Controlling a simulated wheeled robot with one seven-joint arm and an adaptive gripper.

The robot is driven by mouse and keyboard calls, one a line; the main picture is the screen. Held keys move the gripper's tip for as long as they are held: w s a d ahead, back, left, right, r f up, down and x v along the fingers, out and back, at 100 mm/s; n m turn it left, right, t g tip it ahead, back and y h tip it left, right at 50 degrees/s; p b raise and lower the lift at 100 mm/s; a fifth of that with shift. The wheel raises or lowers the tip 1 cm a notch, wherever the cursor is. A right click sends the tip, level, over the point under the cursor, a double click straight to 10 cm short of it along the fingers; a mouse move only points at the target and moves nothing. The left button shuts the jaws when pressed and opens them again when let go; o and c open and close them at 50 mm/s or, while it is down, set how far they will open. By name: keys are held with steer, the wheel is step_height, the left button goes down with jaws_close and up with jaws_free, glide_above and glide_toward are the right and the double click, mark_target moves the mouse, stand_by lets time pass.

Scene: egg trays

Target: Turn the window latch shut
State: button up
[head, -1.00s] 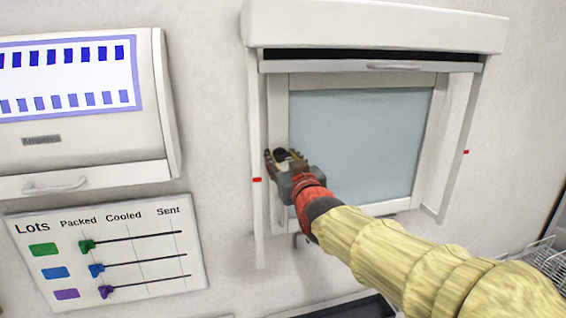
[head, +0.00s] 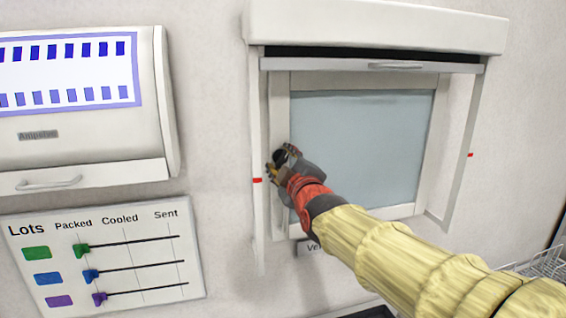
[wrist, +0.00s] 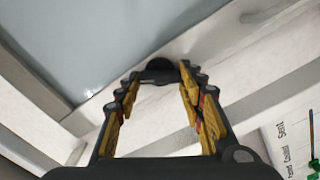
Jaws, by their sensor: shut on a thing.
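The window (head: 362,145) has a grey-blue pane in a pale frame (head: 280,215). My gripper (head: 281,160) is at the left side of this frame, about halfway up. A small dark rounded piece, which looks like the window latch (wrist: 160,66), shows between the fingertips in the wrist view. My gripper (wrist: 160,78) is shut on it, with yellow finger pads on both sides. The fingers hide most of the latch in the head view, so I cannot tell its exact angle.
A raised shutter with a handle (head: 396,66) sits above the pane. Red marks (head: 257,181) are on the side rails. A closed cabinet (head: 80,145) and a Lots slider board (head: 105,255) are on the wall at left. A wire rack (head: 545,262) stands at lower right.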

steer(key=n, duration=0.6)
steer(key=shift+f, duration=0.15)
steer(key=shift+n, duration=0.3)
steer(key=o, duration=1.1)
steer(key=shift+o, duration=0.4)
steer(key=shift+p, duration=0.3)
steer(key=v, duration=1.2)
